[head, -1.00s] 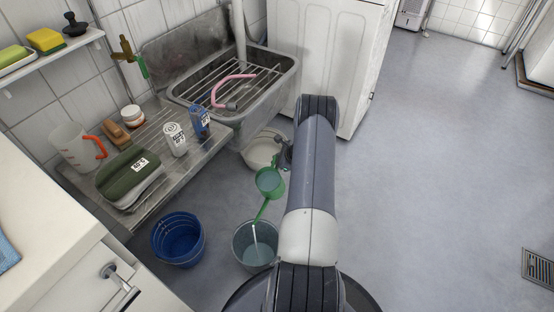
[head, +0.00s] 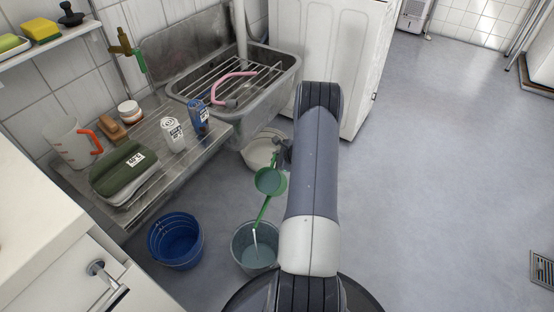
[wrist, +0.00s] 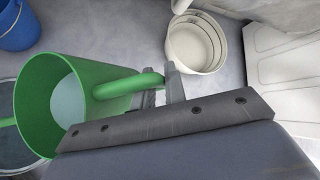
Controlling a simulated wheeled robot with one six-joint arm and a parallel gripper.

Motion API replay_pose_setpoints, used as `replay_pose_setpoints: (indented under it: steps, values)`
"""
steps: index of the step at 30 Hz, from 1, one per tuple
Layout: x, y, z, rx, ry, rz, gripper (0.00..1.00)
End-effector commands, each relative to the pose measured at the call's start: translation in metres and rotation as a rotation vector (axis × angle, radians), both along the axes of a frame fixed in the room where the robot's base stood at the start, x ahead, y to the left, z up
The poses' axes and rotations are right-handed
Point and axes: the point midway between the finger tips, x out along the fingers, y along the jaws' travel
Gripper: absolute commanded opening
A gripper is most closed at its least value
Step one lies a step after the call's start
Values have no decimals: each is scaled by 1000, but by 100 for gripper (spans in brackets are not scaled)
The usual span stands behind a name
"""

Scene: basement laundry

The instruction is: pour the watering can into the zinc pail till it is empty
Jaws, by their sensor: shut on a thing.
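The green watering can (head: 270,181) is tilted in the air, with its spout pointing down over the zinc pail (head: 238,246). A thin pale stream of water runs from the spout into the pail. In the wrist view the open top of the watering can (wrist: 38,88) shows water still inside. My gripper (wrist: 168,88) is shut on the can's green handle; in the head view it is mostly hidden behind my arm. The zinc pail stands on the floor and holds some water; its rim also shows at the left edge of the wrist view (wrist: 10,160).
A blue bucket (head: 176,240) stands on the floor left of the pail. A cream basin (head: 262,150) sits on the floor beyond the can, by the steel sink (head: 265,95). A white machine (head: 330,50) stands behind.

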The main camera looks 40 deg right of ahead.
Motion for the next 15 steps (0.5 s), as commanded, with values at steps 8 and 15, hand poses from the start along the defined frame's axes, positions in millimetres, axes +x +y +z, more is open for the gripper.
replay_pose_setpoints:
  steps: [8,15]
  values:
    - [-1,2,3,-26,-20,0,0]
    - [-3,5,5,-45,-35,0,0]
